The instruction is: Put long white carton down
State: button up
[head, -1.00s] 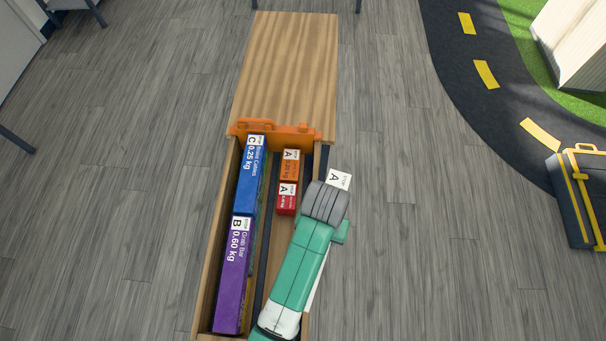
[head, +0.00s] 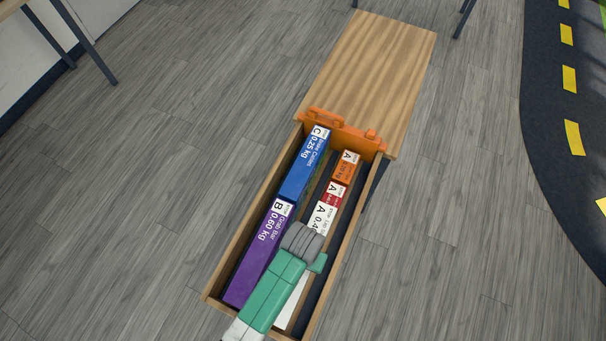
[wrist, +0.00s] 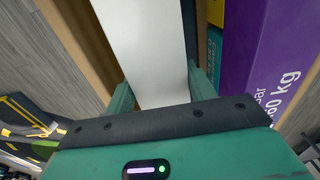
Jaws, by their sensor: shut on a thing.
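The long white carton (head: 321,217), marked A, is in my gripper, inside or just above the right side of the open wooden box; I cannot tell whether it touches the floor of the box. My gripper (wrist: 162,88) is shut on the carton, with one green finger on each side of it in the wrist view. The carton's white top (wrist: 145,45) runs away between the fingers. In the head view my green and grey arm hides the carton's middle. Its far end lies close to a small red carton (head: 335,194).
The wooden box (head: 217,302) also holds an orange carton (head: 347,166), a blue carton (head: 304,170) and a purple carton (head: 257,257). The purple one stands left of my gripper. An orange bracket (head: 340,133) crosses the far end, by a wooden board (head: 375,75).

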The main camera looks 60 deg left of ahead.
jog(key=shift+f+b, duration=0.65)
jog(key=shift+f, duration=2.15)
jog(key=shift+f, duration=0.1)
jog(key=o, duration=1.3)
jog(key=shift+c, duration=0.2)
notch_tip(320, 180, up, 12)
jog(key=p, duration=0.3)
